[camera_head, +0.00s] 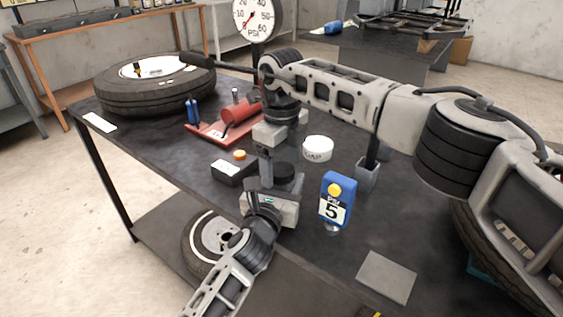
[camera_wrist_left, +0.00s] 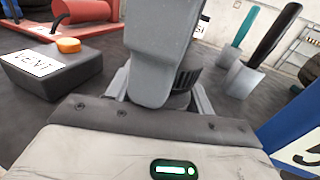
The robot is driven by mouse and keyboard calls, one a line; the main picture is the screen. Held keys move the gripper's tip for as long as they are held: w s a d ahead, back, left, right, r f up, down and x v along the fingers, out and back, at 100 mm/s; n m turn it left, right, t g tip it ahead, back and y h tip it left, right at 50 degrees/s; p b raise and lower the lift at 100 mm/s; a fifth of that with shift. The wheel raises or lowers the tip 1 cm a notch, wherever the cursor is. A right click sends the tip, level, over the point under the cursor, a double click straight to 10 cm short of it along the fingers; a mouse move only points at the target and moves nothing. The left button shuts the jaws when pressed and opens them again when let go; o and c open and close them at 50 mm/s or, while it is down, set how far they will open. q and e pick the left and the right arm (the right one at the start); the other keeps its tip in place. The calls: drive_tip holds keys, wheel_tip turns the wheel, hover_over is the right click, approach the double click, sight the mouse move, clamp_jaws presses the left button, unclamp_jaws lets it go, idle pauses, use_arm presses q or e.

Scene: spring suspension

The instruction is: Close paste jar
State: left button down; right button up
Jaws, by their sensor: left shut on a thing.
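A dark round jar or lid (camera_head: 285,172) stands at the front middle of the table. It also shows in the left wrist view as a black ridged round thing (camera_wrist_left: 187,77), mostly hidden. My left gripper (camera_head: 276,188) comes from the front and is shut around it, low at the table; its grey fingers show on both sides in the wrist view. My right gripper (camera_head: 266,165) points down from above, and its grey finger (camera_wrist_left: 163,50) covers the jar's left part. Whether the right jaws hold a lid is hidden. A white round tub with dark lettering (camera_head: 318,149) stands apart, behind right.
A black box with an orange button (camera_head: 233,171) is close on the left. A blue device marked 5 (camera_head: 337,200) is close on the right, before a grey holder (camera_head: 368,177). A red tray (camera_head: 222,132) and a tire (camera_head: 150,92) lie farther back. A grey plate (camera_head: 386,277) lies front right.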

wheel_tip(320, 180, up, 12)
idle(0.7)
use_arm(q)
drive_tip(key=shift+c, duration=2.4)
unclamp_jaws()
drive_tip(key=v, duration=1.6)
drive_tip(key=shift+p, duration=0.3)
use_arm(e)
drive_tip(key=shift+r, duration=0.3)
